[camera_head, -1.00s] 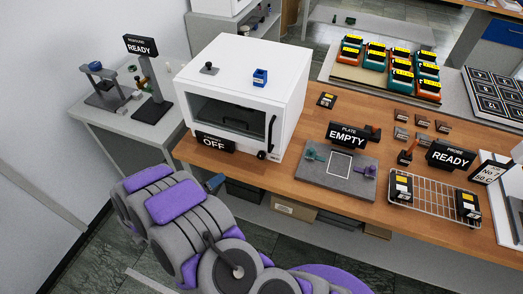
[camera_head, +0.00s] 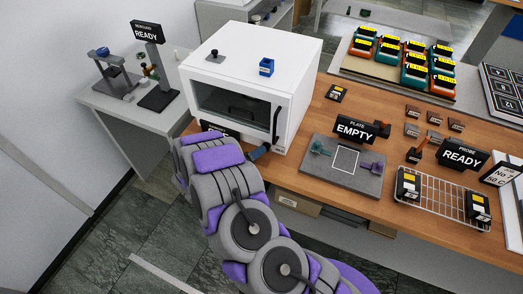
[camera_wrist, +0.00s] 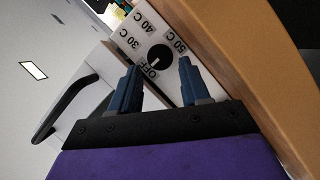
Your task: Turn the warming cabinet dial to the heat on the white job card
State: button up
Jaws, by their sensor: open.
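The white warming cabinet (camera_head: 252,42) stands at the left end of the wooden bench, its door closed. Its black dial (camera_wrist: 160,54) shows in the wrist view on a white panel marked OFF, 30 C, 40 C and 50 C; the white pointer line is toward OFF. My gripper (camera_wrist: 158,80) is open, its blue fingers apart and just short of the dial, with nothing between them. In the head view my gripper (camera_head: 259,152) is at the cabinet's lower right front corner. The white job card (camera_head: 500,174) at the right edge seems to read 50 C, in small blurred print.
The cabinet's dark door handle (camera_head: 276,124) is close to my gripper. To the right are a grey plate (camera_head: 340,182) with an EMPTY sign (camera_head: 357,129), a wire rack (camera_head: 440,200) and a READY sign (camera_head: 463,155). The floor in front is clear.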

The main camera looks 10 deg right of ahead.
jog(key=x, duration=0.2)
jog(key=shift+w+d+f, duration=0.15)
jog(key=shift+d, duration=0.15)
jog(key=shift+w+d+f, duration=0.1)
jog(key=shift+w+d, duration=0.1)
jog(key=shift+w, duration=0.15)
jog(key=shift+a, duration=0.1)
jog(key=shift+a, duration=0.1)
jog(key=shift+d, duration=0.4)
jog(key=c, duration=0.3)
jog(key=shift+a, duration=0.1)
jog(key=c, duration=0.5)
